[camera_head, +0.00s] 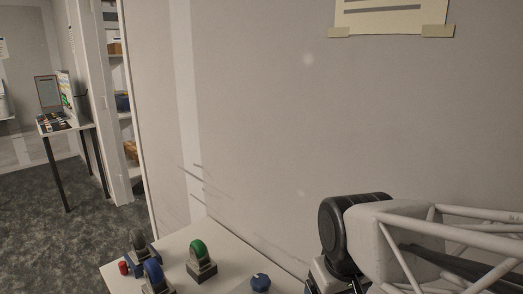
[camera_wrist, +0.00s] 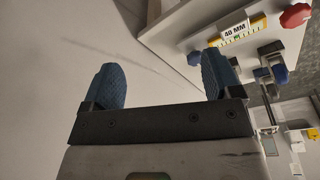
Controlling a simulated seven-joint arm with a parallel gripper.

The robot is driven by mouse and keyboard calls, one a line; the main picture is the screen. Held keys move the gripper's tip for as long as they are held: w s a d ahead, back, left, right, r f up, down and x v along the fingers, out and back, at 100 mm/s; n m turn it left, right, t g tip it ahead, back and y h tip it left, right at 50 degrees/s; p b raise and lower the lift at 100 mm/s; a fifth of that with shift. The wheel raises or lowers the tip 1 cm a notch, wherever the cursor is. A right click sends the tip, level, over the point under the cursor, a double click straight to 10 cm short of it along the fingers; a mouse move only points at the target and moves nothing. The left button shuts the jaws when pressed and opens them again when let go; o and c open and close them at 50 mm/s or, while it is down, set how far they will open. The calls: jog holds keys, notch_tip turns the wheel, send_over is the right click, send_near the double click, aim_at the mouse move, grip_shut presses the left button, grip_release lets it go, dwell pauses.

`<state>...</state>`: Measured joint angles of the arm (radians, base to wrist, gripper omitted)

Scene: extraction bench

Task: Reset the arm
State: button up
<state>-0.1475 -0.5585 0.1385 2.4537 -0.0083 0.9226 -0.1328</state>
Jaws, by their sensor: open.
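My gripper (camera_wrist: 162,85) shows in the wrist view with its two blue textured fingers wide apart. Nothing is between them. Beyond the fingers is a plain grey wall, and the bench lies to the upper right, apart from the fingers. In the head view my arm enters from the lower right in front of the wall; the gripper's fingers cannot be made out there.
The wrist view shows a "40 MM" label (camera_wrist: 236,33) and a red knob (camera_wrist: 296,16). A wall (camera_head: 270,130) stands behind.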

jog(key=s+d+m, duration=0.3)
jog(key=s+d, duration=0.1)
jog(key=d, duration=0.1)
jog(key=shift+d+r, duration=0.15)
jog(key=shift+r, duration=0.3)
dwell(1.6)
